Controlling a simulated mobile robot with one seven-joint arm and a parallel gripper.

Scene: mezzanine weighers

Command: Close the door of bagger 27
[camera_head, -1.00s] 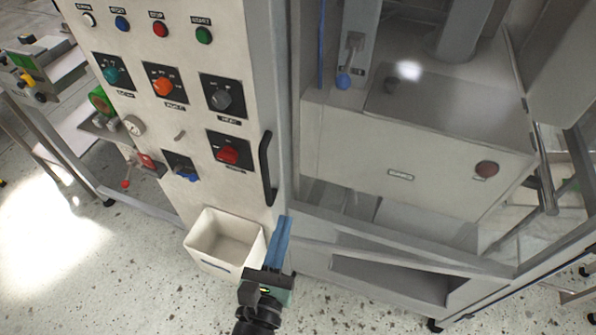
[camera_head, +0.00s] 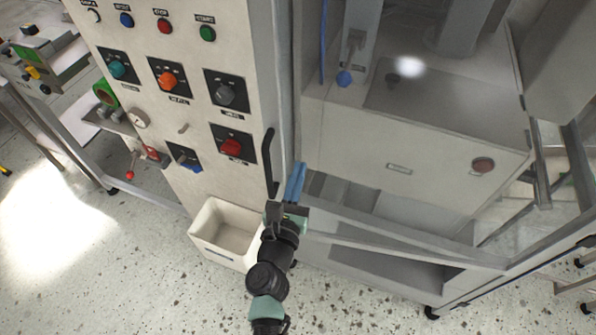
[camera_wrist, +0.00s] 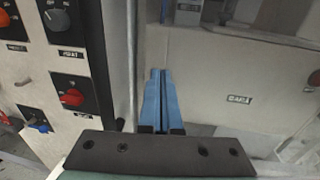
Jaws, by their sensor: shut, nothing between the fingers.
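A pale panel with knobs and buttons (camera_head: 190,120) stands at the left of the bagger, with a black vertical bar handle (camera_head: 269,163) on its right edge. I cannot tell for certain whether this panel is the door or how far it stands open. My gripper (camera_head: 300,168) is shut and empty, its blue fingers just right of the handle's lower end, by the gap between panel and machine body. In the wrist view the fingers (camera_wrist: 159,75) point at the pale machine body (camera_wrist: 210,85), with the panel to their left; contact cannot be told.
A white open bin (camera_head: 226,232) is fixed low on the panel, left of my arm. A pale housing with a red button (camera_head: 483,165) and grey frame rails (camera_head: 400,238) are at the right. Another bench (camera_head: 45,65) stands at the left. Speckled floor is clear at lower left.

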